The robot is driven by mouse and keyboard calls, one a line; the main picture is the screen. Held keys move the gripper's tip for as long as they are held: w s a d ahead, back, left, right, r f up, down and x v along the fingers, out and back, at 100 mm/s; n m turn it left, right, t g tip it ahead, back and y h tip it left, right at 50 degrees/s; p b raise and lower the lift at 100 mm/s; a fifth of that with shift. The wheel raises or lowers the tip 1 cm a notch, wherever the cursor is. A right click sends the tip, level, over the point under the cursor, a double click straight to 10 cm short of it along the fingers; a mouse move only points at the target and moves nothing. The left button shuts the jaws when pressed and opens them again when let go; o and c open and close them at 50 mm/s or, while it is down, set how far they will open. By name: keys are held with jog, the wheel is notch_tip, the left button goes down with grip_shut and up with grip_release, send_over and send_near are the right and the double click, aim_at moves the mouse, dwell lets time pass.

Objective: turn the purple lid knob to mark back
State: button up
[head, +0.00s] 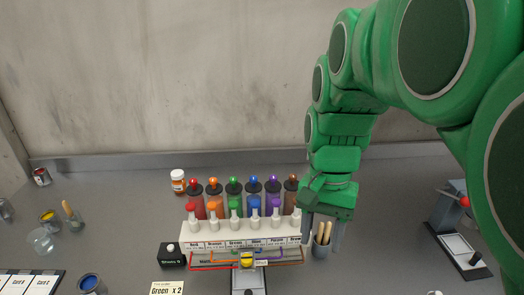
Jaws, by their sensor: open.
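The purple lid knob (272,178) sits on the dark lid of the purple canister, in a row of canisters with coloured knobs at the back of the white dispenser rack. It is between the blue knob (253,180) and the brown knob (292,177). Its mark is too small to read. My gripper (323,228) is open, pointing down, to the right of and nearer than the purple knob, apart from it. Its fingers show either side of a cup of wooden sticks (322,241); I cannot tell how high they are above it.
The white rack (190,229) has labelled spouts in front. An orange-labelled jar (178,182) stands behind left. A press-like device (458,235) is at right. Free table lies between.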

jog(key=w+a+r+m+t, duration=0.1)
jog(key=w+a+r+m, duration=0.15)
jog(key=w+m, duration=0.8)
jog(key=r+m+t, duration=0.1)
jog(key=m+t, duration=0.1)
jog(key=m, duration=0.3)
send_over(273, 176)
jog(key=shift+h, duration=0.3)
jog(key=shift+f, duration=3.9)
grip_shut()
